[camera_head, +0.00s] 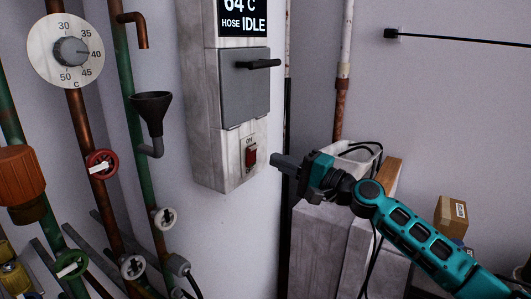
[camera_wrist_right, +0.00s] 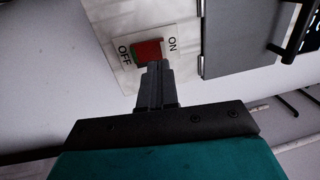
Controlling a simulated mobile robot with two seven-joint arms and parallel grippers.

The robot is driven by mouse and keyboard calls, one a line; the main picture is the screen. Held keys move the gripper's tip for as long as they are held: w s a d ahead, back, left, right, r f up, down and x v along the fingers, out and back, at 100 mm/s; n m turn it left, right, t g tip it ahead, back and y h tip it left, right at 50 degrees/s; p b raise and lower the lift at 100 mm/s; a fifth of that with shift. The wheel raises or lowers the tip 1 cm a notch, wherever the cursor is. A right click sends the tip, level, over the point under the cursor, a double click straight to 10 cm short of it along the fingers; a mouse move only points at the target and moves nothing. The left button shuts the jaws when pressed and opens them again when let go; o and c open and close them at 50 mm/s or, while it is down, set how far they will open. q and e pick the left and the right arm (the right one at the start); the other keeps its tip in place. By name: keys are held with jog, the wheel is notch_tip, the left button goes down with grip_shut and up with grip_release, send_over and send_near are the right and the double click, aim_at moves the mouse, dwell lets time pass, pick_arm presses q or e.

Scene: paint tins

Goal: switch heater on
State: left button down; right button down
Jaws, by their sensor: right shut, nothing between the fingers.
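The heater (camera_head: 215,110) is a pale wall box with a grey door and a display reading 64 C, HOSE IDLE. Its red rocker switch (camera_head: 251,156) sits on a white plate low on the box front, with ON above it. In the right wrist view the red switch (camera_wrist_right: 148,50) lies between the OFF and ON labels, just beyond the fingertips. My right gripper (camera_head: 277,161) is shut and empty, pointing left at the switch from its right. In the wrist view the fingers (camera_wrist_right: 154,68) overlap the switch's lower edge; I cannot tell whether they touch it. My left gripper is not in view.
A black handle (camera_head: 258,64) sticks out from the grey door above the switch. A dial (camera_head: 70,51), a black funnel (camera_head: 152,108), pipes and a red valve wheel (camera_head: 101,164) are at left. A cardboard box (camera_head: 451,216) stands at right.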

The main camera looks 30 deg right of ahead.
aim_at(254, 150)
jog(key=x, duration=0.4)
jog(key=shift+p, duration=0.3)
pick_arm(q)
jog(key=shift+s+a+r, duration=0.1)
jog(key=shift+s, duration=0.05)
pick_arm(e)
jog(key=shift+w+a, duration=0.1)
jog(key=shift+w, duration=0.15)
jog(key=r+p, duration=0.1)
jog(key=p, duration=0.1)
jog(key=shift+w+p, duration=0.15)
jog(key=shift+p, duration=0.2)
jog(key=shift+a+f+g+b, duration=0.1)
jog(key=shift+f+g+b, duration=0.2)
jog(key=shift+f+b, duration=0.15)
jog(key=shift+s+f, duration=0.1)
jog(key=shift+s, duration=0.2)
pick_arm(q)
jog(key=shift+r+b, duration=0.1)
jog(key=shift+b, duration=0.95)
pick_arm(e)
jog(key=r+v, duration=0.1)
jog(key=v, duration=1.1)
jog(key=shift+f, duration=0.35)
